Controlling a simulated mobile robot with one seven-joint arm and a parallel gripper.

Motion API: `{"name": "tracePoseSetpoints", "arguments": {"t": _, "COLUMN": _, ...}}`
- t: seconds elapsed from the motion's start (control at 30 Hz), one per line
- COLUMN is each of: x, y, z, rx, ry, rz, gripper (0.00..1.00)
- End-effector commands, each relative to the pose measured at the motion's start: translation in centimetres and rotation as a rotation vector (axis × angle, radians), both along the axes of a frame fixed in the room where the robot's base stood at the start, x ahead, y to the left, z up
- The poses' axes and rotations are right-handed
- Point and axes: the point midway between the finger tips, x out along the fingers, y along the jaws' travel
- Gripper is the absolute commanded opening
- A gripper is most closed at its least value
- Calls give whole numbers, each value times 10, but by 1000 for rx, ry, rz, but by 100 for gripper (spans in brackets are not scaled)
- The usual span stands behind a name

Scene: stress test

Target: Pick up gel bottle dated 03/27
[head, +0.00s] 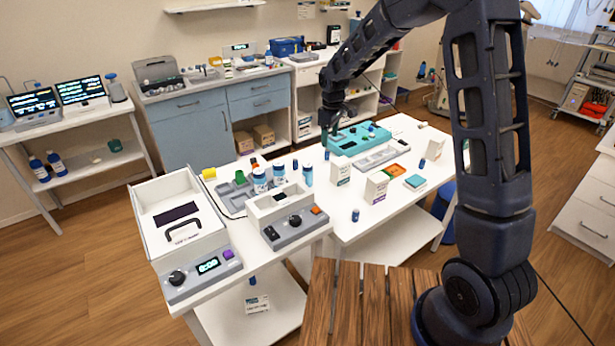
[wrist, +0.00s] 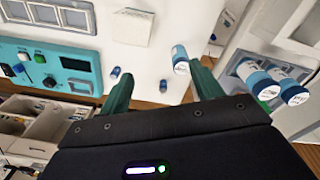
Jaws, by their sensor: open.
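In the head view, two white bottles with blue labels, a left one (head: 260,180) and a right one (head: 279,174), stand close together on the near table. A third similar bottle (head: 307,175) stands apart to their right. The wrist view shows a lone bottle (wrist: 180,60) just beyond my right finger, and a pair, (wrist: 258,80) and (wrist: 286,86), farther right. No date is legible, so I cannot tell which bottle is 03/27. My gripper (wrist: 158,68) is open and empty; in the head view (head: 326,124) it hangs near the teal device, its fingers hard to make out.
The teal device (head: 357,138) stands at the table's back. White boxes (head: 377,187) and small blue vials (head: 355,215) stand on the right part. A grey control box (head: 288,220) stands in front of the bottle pair, and a white open-topped machine (head: 185,225) at left.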

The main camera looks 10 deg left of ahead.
Motion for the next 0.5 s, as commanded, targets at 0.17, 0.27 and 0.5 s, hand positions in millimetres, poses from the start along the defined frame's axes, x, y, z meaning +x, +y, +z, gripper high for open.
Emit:
{"name": "tracePoseSetpoints", "arguments": {"t": 0.17, "x": 2, "y": 48, "z": -49, "rx": -18, "ry": 29, "rz": 112, "gripper": 65}}
{"name": "tracePoseSetpoints", "arguments": {"t": 0.27, "x": 1, "y": 66, "z": -68, "rx": -25, "ry": 39, "rz": 157, "gripper": 65}}
{"name": "tracePoseSetpoints", "arguments": {"t": 0.5, "x": 0, "y": 82, "z": -89, "rx": -31, "ry": 50, "rz": 200, "gripper": 65}}
